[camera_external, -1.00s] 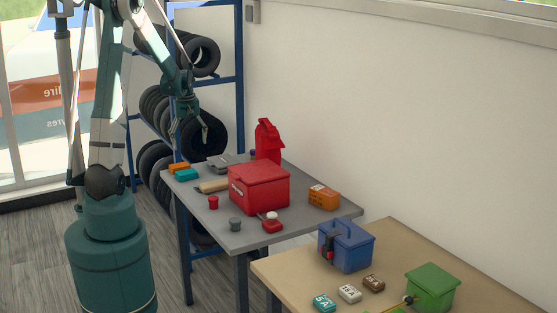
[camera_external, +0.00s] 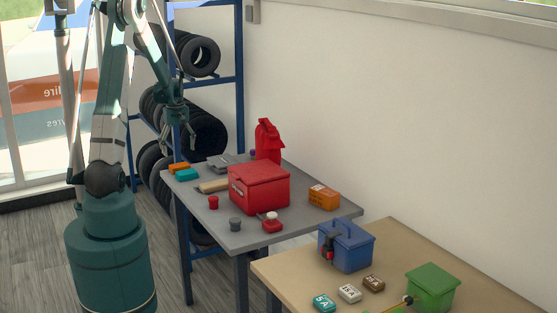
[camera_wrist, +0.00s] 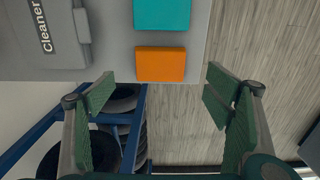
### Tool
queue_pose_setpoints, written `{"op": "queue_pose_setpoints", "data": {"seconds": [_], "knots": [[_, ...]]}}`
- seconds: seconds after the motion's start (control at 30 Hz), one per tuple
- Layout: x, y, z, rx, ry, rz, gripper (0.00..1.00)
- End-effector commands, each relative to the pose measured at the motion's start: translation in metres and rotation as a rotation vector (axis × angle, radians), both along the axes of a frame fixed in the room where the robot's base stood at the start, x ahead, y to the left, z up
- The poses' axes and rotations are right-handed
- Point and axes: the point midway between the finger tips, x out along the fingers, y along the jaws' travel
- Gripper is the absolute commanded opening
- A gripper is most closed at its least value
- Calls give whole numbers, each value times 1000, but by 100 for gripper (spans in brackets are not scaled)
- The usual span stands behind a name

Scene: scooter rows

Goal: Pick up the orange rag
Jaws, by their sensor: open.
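The orange rag (camera_external: 179,168) is a small folded block on the far left corner of the grey table. It also shows in the wrist view (camera_wrist: 160,64), lying flat near the table's edge. A teal folded block (camera_external: 187,175) lies beside it, close by. My gripper (camera_wrist: 161,87) is open and empty. In the wrist view the rag sits just ahead of the gap between the two fingers. In the external view the gripper is above the rag's corner of the table, and its fingertips are hard to make out against the tyres.
A grey case marked Cleaner (camera_wrist: 45,35) lies left of the rag in the wrist view. A red box (camera_external: 259,188) and red can (camera_external: 267,142) stand further along the table. A blue rack with tyres (camera_external: 203,135) stands behind. Open floor lies past the table edge.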

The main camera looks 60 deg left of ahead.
Motion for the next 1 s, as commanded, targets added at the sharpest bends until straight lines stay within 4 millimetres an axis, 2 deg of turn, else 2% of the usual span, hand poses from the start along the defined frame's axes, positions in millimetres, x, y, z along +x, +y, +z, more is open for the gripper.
{"op": "queue_pose_setpoints", "data": {"seconds": [0.23, 0.67, 1.0], "knots": [[0, 0, -18, 0, 0, 0, 78], [0, 0, -22, 0, 0, 0, 78], [0, 2, -53, 0, 0, 0, 78]]}}
